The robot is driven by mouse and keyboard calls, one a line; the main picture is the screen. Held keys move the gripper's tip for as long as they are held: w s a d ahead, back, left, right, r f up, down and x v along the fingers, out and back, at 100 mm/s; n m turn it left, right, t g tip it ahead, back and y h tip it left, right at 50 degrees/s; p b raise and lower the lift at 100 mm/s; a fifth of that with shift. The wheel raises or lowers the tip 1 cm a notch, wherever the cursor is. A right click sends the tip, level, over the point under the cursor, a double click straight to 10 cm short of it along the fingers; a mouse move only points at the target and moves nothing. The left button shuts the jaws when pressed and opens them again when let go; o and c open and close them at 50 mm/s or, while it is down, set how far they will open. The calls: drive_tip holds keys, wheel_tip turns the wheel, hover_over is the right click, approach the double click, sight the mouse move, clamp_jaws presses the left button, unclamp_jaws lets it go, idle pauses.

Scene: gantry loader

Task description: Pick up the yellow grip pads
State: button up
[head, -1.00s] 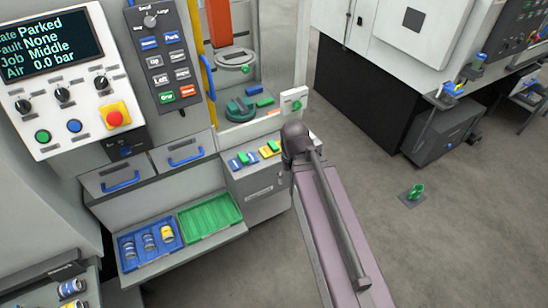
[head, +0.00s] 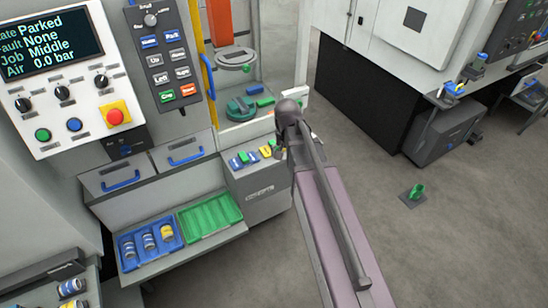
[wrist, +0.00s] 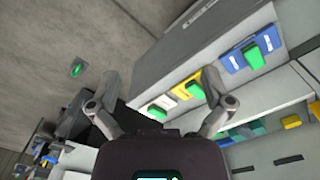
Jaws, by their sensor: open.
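The yellow grip pads (wrist: 181,93) lie on the top of a grey cabinet, with a green block over their middle, in the wrist view. My gripper (wrist: 160,88) is open and empty above the cabinet. Its right finger stands over the far side of the yellow pads in the wrist view. A white piece with a green block (wrist: 160,104) lies left of them, between the fingers in the picture. Blue pads with a green block (wrist: 252,54) lie to the right.
The grey cabinet (head: 262,190) stands beside a shelf with a blue tray (head: 128,260) holding several cans and an empty green tray (head: 232,205). A control panel (head: 60,75) rises at left.

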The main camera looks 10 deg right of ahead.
sight(274, 143)
drive_tip(key=w+m, duration=0.9)
drive_tip(key=w, duration=1)
drive_tip(key=shift+w+d+f+m+b, duration=0.2)
drive_tip(key=shift+d+f+m+b, duration=0.1)
drive_tip(key=shift+f+b, duration=0.05)
drive_tip(key=shift+f, duration=0.15)
wheel_tip(274, 143, down, 8)
drive_tip(key=b, duration=0.8)
drive_tip(key=shift+f+b, duration=0.15)
drive_tip(key=shift+b, duration=0.15)
drive_tip(key=shift+a+f, duration=0.1)
drive_tip(key=shift+f, duration=0.05)
drive_tip(key=f+b, duration=0.2)
drive_tip(key=b, duration=0.1)
drive_tip(key=shift+a+f, duration=0.3)
drive_tip(key=shift+f, duration=0.1)
drive_tip(key=shift+f+b, duration=1.05)
drive_tip(key=shift+b, duration=0.05)
